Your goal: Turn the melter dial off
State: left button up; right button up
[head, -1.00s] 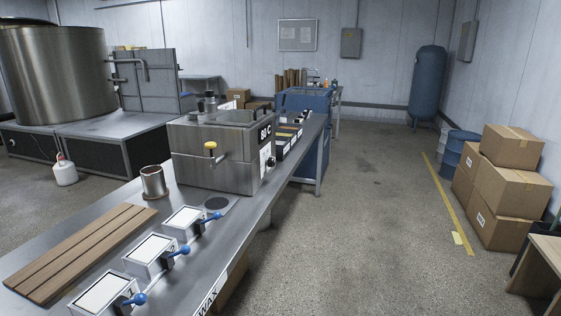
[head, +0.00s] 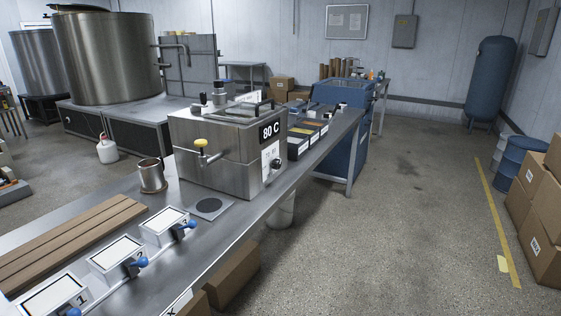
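The melter (head: 225,150) is a steel box on the metal bench, with an "80 C" label on its right-hand side. Its dial (head: 275,163) is a small dark round knob low on that side, beside a white label plate. The dial's setting is too small to read. A valve with a yellow knob (head: 200,143) sticks out of the melter's front. Neither of my grippers shows in the head view.
On the bench (head: 237,228) are a metal cup (head: 151,175), wooden boards (head: 70,238) and numbered white boxes with blue-knobbed levers (head: 163,226). Cardboard boxes (head: 233,275) sit below its right edge. The floor (head: 400,210) to the right is open, with more boxes at the far right.

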aim_at(276, 164)
jog(key=i+l+u, duration=0.25)
jog(key=i+l, duration=0.15)
jog(key=l, duration=0.2)
jog(key=i+l+u, duration=0.1)
jog(key=l, duration=0.25)
jog(key=i+l+u, duration=0.1)
jog(key=l, duration=0.25)
jog(key=i+l+u, duration=0.1)
jog(key=i+l, duration=0.15)
jog(key=l, duration=0.15)
jog(key=i+l+u, duration=0.15)
jog(key=l, duration=0.2)
jog(key=i+l+u, duration=0.1)
jog(key=l, duration=0.3)
jog(key=i+l+u, duration=0.1)
jog(key=l, duration=0.3)
